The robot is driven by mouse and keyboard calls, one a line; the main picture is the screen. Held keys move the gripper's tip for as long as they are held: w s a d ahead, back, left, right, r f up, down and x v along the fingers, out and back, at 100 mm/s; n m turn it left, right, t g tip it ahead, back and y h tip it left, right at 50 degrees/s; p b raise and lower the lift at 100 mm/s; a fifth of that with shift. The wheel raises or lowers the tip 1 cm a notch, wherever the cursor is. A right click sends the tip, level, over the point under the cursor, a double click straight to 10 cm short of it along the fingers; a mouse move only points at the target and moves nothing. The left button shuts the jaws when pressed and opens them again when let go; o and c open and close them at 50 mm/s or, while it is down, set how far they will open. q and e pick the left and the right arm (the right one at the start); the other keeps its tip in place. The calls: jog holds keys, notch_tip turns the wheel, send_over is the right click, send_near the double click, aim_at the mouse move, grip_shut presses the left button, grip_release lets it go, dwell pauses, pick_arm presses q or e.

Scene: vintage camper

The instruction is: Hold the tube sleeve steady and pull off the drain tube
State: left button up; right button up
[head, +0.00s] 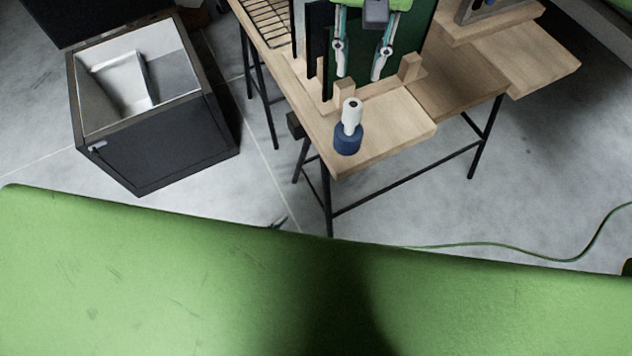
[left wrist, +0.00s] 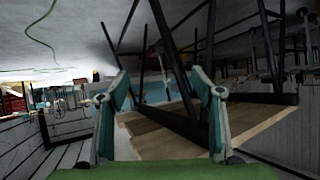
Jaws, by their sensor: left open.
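A white tube with a dark opening in its top, which looks like the drain tube (head: 352,111), stands upright in a blue round piece, which looks like the tube sleeve (head: 347,139). Both are at the near end of the wooden tabletop (head: 392,118) in the head view. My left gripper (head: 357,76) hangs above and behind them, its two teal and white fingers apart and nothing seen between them. It also shows in the left wrist view (left wrist: 159,78), with fingers spread. I cannot make out the tube or sleeve clearly there. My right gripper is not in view.
A wooden slotted stand (head: 408,67) with a dark green panel (head: 418,32) is behind the tube. A black cabinet with an open grey basin (head: 172,75) stands at left. A green cord (head: 505,246) lies on the floor at right.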

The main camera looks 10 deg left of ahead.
pick_arm(q)
jog(key=w+d+r+t+h, duration=0.1)
jog(key=d+r+t, duration=0.1)
jog(key=r, duration=0.6)
jog(key=w+d+r+t+h, duration=0.1)
jog(key=d+r, duration=0.2)
jog(key=r, duration=0.4)
jog(key=n+t, duration=0.2)
jog(key=t, duration=0.1)
send_near(348, 133)
jog(key=shift+y, duration=0.3)
jog(key=x, duration=0.3)
jog(key=f+x, duration=0.1)
jog(key=x, duration=0.7)
jog(key=shift+f, duration=0.3)
jog(key=c, duration=1.3)
pick_arm(e)
jog(key=o, duration=0.3)
jog(key=shift+f, duration=0.1)
notch_tip(348, 133, down, 4)
jog(key=shift+r+n, duration=0.1)
jog(key=shift+n, duration=0.6)
jog(key=shift+f, duration=3.8)
